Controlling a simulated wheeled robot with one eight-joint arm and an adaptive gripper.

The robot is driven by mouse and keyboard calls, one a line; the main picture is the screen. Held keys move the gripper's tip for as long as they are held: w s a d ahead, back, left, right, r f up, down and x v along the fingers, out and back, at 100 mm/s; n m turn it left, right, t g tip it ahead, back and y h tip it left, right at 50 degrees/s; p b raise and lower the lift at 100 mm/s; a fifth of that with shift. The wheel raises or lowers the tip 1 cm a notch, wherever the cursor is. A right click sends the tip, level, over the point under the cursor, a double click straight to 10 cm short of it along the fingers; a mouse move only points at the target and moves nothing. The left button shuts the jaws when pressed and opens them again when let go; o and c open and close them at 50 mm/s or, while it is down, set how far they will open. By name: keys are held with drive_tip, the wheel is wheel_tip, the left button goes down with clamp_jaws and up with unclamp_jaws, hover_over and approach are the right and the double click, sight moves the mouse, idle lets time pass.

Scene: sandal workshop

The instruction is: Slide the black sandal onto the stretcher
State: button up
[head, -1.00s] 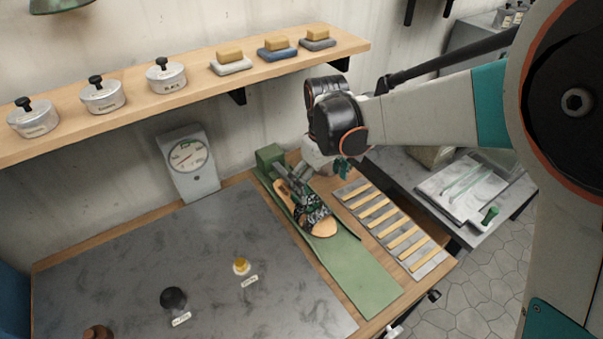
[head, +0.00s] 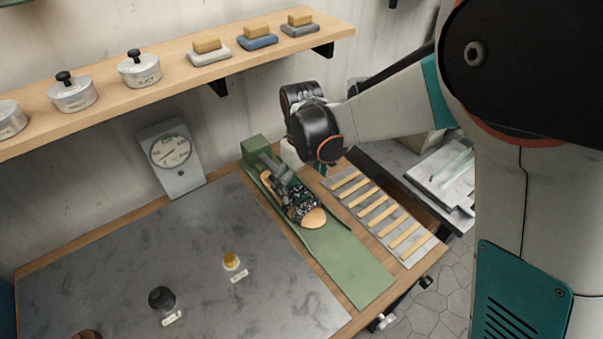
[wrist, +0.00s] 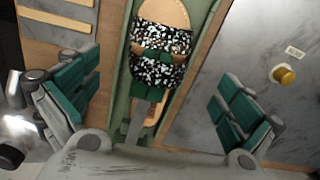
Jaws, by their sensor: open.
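The sandal (head: 313,217) has a tan sole and a black strap speckled with white. It lies lengthwise in the green stretcher (head: 352,268), its tan end toward the front. In the wrist view the sandal (wrist: 165,12) shows at the top centre, with a green piece and a grey bar of the stretcher (wrist: 207,45) below the strap. I cannot tell how far these reach under the strap. My gripper (wrist: 152,105) is open, with teal-padded fingers spread wide on both sides of the stretcher, touching nothing visible. In the head view my wrist hides much of the gripper.
A slatted grey panel (head: 338,184) lies right of the stretcher. A yellow-capped item (head: 231,260) and a dark round item (head: 162,299) stand on the grey worktop (head: 110,255). A dial scale (head: 171,160) stands behind. A wooden shelf (head: 120,100) with pots and blocks hangs above.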

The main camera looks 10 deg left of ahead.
sight(302, 199)
wheel_tip(302, 199, down, 9)
drive_tip(key=shift+b, duration=0.85)
drive_tip(key=c, duration=1.3)
drive_tip(key=o, duration=1.3)
drive_tip(key=shift+r, duration=0.1)
wheel_tip(302, 199, up, 12)
